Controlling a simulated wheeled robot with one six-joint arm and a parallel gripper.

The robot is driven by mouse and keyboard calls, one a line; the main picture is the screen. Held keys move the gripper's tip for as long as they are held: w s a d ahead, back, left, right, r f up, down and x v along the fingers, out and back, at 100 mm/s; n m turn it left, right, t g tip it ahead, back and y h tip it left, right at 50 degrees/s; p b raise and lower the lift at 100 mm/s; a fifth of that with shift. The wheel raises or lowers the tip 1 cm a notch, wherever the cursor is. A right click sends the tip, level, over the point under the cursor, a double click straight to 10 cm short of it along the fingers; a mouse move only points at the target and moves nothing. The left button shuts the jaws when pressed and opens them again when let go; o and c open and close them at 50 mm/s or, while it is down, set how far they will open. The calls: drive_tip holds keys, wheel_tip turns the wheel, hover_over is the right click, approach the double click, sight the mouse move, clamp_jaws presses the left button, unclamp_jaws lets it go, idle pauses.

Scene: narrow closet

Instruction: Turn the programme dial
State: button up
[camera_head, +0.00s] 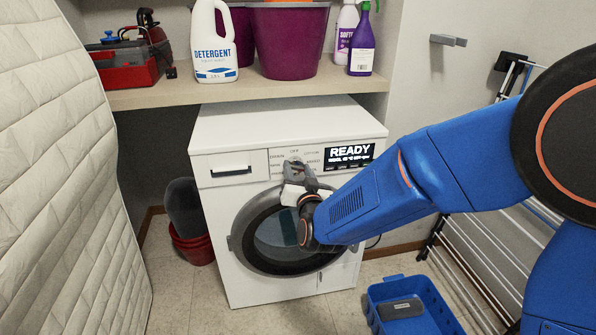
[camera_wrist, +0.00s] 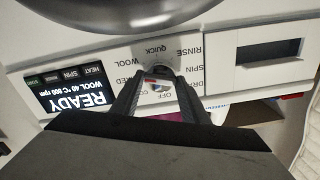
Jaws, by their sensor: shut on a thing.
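The white washing machine (camera_head: 232,205) stands under the shelf. Its programme dial (camera_wrist: 157,70) is on the control panel, left of the lit display (camera_head: 350,153) in the head view. My gripper (camera_wrist: 156,82) is shut on the dial, with one grey finger on each side of it. In the head view my gripper (camera_head: 297,172) reaches the panel from the front and hides most of the dial. The wrist view shows the panel upside down, with printed programme names around the dial. The display (camera_wrist: 72,92) reads READY and WOOL 40 °C 800 rpm.
The round door (camera_head: 250,245) is shut below my arm. A shelf (camera_head: 150,98) above holds a detergent bottle (camera_head: 213,45), purple tub (camera_head: 290,40) and red toolbox (camera_head: 130,62). A blue basket (camera_head: 432,315) and drying rack (camera_head: 480,240) stand right. A quilted mattress (camera_head: 75,200) stands left.

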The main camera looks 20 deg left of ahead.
drive_tip(key=n, duration=0.7)
drive_tip(key=shift+s+f, duration=0.1)
drive_tip(key=shift+f, duration=0.05)
drive_tip(key=n, duration=0.6)
drive_tip(key=shift+a+n, duration=0.1)
drive_tip(key=shift+n, duration=0.3)
drive_tip(key=n, duration=0.4)
drive_tip(key=shift+f, duration=0.1)
drive_tip(key=shift+n, duration=2.1)
drive_tip(key=o, duration=1)
drive_tip(key=v, duration=1.7)
drive_tip(key=shift+s, duration=0.15)
